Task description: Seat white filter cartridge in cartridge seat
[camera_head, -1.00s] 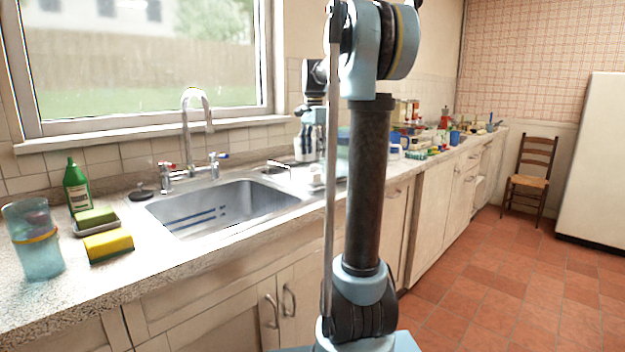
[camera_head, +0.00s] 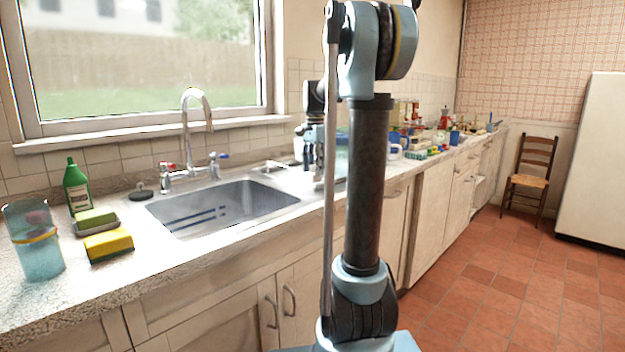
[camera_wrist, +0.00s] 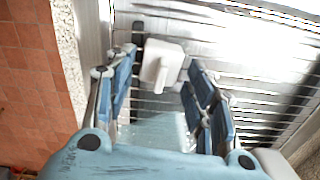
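A white piece with a protruding tab, which looks like the white filter cartridge (camera_wrist: 173,55), rests on the ridged metal drainboard (camera_wrist: 225,28) in the wrist view. My gripper (camera_wrist: 162,60) is open, with its blue-padded fingers on either side of the white piece and gaps visible between them. In the head view my gripper (camera_head: 318,172) is low over the drainboard right of the sink, and hides the cartridge. I cannot make out the cartridge seat for sure. A translucent bluish thing (camera_wrist: 157,130) shows between my fingers' bases in the wrist view.
The sink (camera_head: 225,208) and faucet (camera_head: 190,130) are left of my gripper. A green bottle (camera_head: 77,188), sponges (camera_head: 108,245) and a clear bluish cup (camera_head: 38,255) stand at the left. Several small items crowd the counter beyond my arm. The counter's front edge (camera_wrist: 68,50) is close by.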

